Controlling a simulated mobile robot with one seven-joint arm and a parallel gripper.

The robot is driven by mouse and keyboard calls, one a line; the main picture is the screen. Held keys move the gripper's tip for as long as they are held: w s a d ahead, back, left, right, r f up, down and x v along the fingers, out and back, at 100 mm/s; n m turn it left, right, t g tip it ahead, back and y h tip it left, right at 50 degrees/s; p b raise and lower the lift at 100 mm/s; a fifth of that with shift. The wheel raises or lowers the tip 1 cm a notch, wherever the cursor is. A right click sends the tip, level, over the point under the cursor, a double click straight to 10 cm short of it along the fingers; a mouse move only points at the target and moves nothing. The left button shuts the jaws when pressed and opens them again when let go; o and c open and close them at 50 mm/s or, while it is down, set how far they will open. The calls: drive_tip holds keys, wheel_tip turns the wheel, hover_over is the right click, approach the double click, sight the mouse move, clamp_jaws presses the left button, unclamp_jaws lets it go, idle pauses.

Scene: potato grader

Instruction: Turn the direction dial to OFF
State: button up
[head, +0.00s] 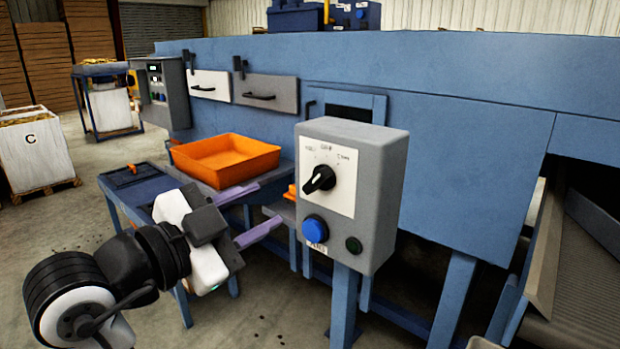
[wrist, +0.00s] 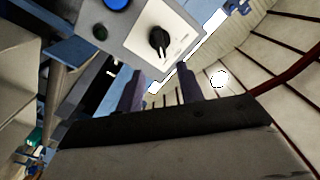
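The direction dial (head: 319,179) is a black knob on a white plate (head: 342,196) on the front of a grey control box (head: 380,200). Its grip slants from lower left to upper right. The small position marks above it are too fine to read surely. A blue button (head: 315,228) and a dark green button (head: 353,245) sit below the plate. My gripper (head: 269,204) is left of the box, its two purple fingers apart and empty. In the wrist view the dial (wrist: 158,42) shows beyond the open fingertips (wrist: 160,72), not touched by them.
An orange tray (head: 225,160) stands behind my gripper, next to a blue side table (head: 135,180). The blue grader body (head: 460,120) is behind the control box. Floor in front of the box is open.

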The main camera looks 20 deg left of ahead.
sight(313, 182)
drive_tip(key=p+x, duration=0.2)
drive_tip(key=x, duration=0.8)
drive_tip(key=shift+w+d, duration=0.15)
drive_tip(key=shift+w, duration=0.15)
clamp_jaws()
